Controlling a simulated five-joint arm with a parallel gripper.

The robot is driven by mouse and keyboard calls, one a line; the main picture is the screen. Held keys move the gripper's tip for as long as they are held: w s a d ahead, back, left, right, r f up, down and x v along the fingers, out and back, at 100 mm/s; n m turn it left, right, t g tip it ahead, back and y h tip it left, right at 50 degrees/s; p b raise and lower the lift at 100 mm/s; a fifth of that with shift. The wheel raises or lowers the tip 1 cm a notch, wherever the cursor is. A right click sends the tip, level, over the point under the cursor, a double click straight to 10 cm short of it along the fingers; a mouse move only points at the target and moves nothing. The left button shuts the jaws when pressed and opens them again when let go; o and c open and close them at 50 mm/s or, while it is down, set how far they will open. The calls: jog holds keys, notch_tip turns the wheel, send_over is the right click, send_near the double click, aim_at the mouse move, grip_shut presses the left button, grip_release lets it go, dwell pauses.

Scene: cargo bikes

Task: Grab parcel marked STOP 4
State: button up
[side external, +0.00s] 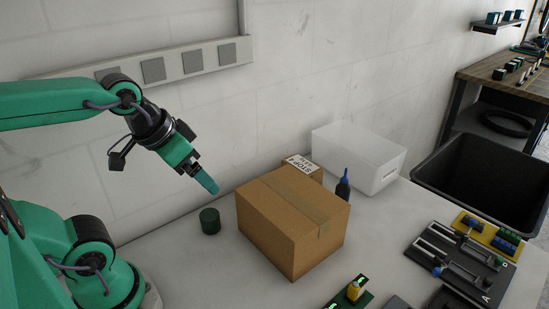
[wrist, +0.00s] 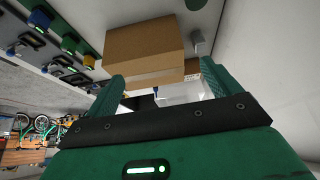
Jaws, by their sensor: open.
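A small brown parcel (side external: 315,174) with a white label on top stands behind a large cardboard box (side external: 290,222) in the side view. The large box hides most of this parcel. My gripper (side external: 208,184) is open and empty, above the table to the left of the large box. In the wrist view my gripper (wrist: 162,85) has its fingers spread, with the large box (wrist: 145,45) beyond them.
A dark green cylinder (side external: 210,221) stands left of the large box. A dark bottle with a blue tip (side external: 343,186) and a white bin (side external: 358,157) stand behind it. Clamp fixtures (side external: 460,260) and a black tub (side external: 485,175) are at right. The front left table is clear.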

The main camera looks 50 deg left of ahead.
jog(key=shift+w+r, duration=0.1)
jog(key=w, duration=0.1)
jog(key=m+g, duration=0.6)
jog(key=m, duration=1.2)
send_over(302, 165)
notch_tip(302, 165, down, 14)
jog(key=shift+s+d+r, duration=0.1)
jog(key=shift+d, duration=0.05)
jog(key=shift+f, duration=0.35)
jog(key=shift+f, duration=1.3)
